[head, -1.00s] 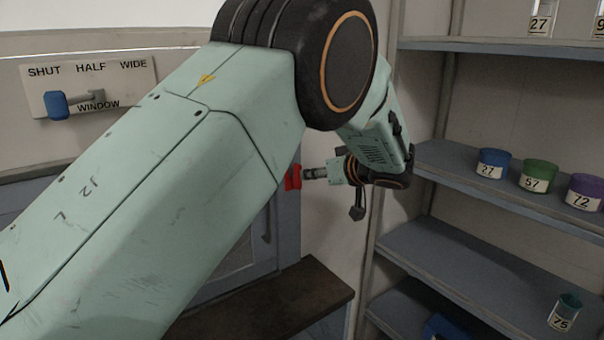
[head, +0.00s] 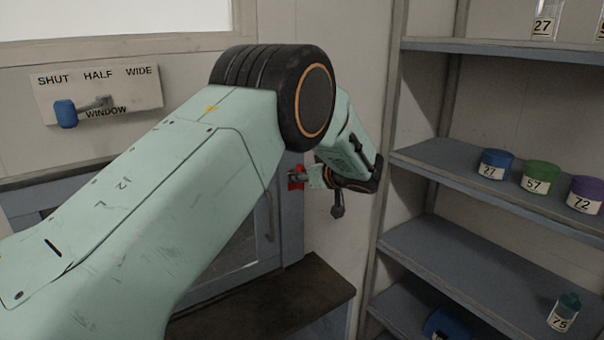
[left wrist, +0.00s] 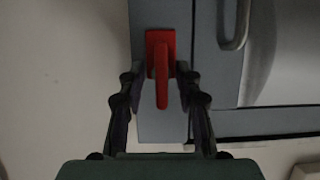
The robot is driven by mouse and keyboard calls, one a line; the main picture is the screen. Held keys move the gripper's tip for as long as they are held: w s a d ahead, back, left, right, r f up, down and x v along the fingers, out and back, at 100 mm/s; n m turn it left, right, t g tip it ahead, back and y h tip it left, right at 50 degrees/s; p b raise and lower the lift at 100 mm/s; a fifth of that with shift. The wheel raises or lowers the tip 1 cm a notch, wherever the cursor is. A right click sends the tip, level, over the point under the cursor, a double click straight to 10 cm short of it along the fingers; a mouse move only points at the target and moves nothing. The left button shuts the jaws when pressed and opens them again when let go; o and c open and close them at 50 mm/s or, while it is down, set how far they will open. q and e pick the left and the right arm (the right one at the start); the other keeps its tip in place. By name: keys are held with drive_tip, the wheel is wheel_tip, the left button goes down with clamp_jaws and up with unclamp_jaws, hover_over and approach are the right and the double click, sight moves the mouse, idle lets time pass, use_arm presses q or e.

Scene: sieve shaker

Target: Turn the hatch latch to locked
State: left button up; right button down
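The red hatch latch (left wrist: 162,72) is on the grey frame beside the hatch in the left wrist view; its handle points down the picture. In the head view the latch (head: 296,180) is partly hidden by my left gripper (head: 299,177). In the left wrist view my left gripper (left wrist: 160,82) is open, with one finger on each side of the red handle. I cannot tell whether the fingers touch it. The hatch (head: 240,255) is partly hidden behind my left arm. My right gripper is not in view.
A window control plate (head: 98,95) with a blue-knobbed lever is on the wall at left. A shelf unit (head: 450,250) with several labelled containers stands at right. A dark ledge (head: 290,295) juts out below the hatch. A grey hatch handle (left wrist: 240,25) is near the latch.

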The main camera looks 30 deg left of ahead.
use_arm(q)
drive_tip(key=shift+a, duration=0.2)
drive_tip(key=shift+c, duration=0.2)
drive_tip(key=shift+s, duration=0.1)
drive_tip(key=shift+c, duration=0.8)
drive_tip(key=shift+d+f, duration=0.1)
drive_tip(key=c, duration=0.5)
clamp_jaws()
